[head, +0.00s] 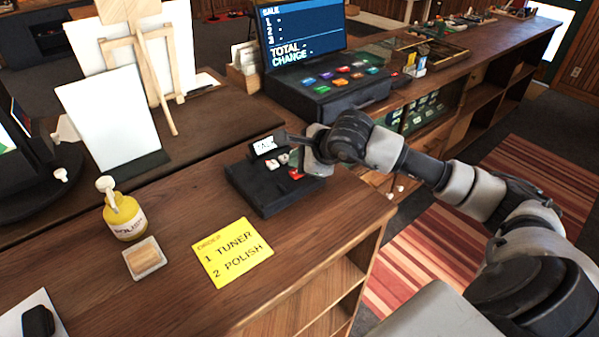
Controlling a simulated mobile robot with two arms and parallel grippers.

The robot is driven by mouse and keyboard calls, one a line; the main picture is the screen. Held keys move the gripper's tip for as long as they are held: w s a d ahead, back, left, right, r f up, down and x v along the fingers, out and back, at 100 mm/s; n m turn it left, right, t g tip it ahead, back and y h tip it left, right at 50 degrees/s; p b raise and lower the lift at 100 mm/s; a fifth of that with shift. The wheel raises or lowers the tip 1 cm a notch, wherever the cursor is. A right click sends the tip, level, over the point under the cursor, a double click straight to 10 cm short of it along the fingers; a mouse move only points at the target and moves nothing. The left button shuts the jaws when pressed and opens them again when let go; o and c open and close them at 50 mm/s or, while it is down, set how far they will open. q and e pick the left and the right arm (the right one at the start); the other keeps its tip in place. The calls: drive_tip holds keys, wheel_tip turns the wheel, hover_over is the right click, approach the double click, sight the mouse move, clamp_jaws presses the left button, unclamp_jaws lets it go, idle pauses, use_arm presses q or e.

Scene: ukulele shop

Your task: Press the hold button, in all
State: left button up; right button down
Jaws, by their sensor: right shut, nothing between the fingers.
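A low black desk unit (262,202) lies on the wooden counter in the head view. It has a small lit display (265,145) that seems to read "TALK", pale buttons (272,163) and a red button (295,174). The button labels are too small to read, so I cannot tell which is the hold button. My right gripper (290,138) is shut and empty at the far right side of the unit, close to the display and above the buttons. I cannot tell whether it touches the unit. My left gripper is not in view.
A yellow order note (232,252), a polish bottle (125,218) and a small framed wooden block (145,258) sit in front and left. A cash register (325,95) stands behind, a blank white card (110,120) behind left. The counter's front edge is near the unit.

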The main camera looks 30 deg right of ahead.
drive_tip(key=shift+f+b, duration=0.5)
drive_tip(key=shift+b, duration=0.15)
idle(0.9)
drive_tip(key=shift+r, duration=0.9)
drive_tip(key=shift+r+p, duration=1.4)
drive_tip(key=shift+r, duration=1.15)
drive_tip(key=shift+f, duration=0.1)
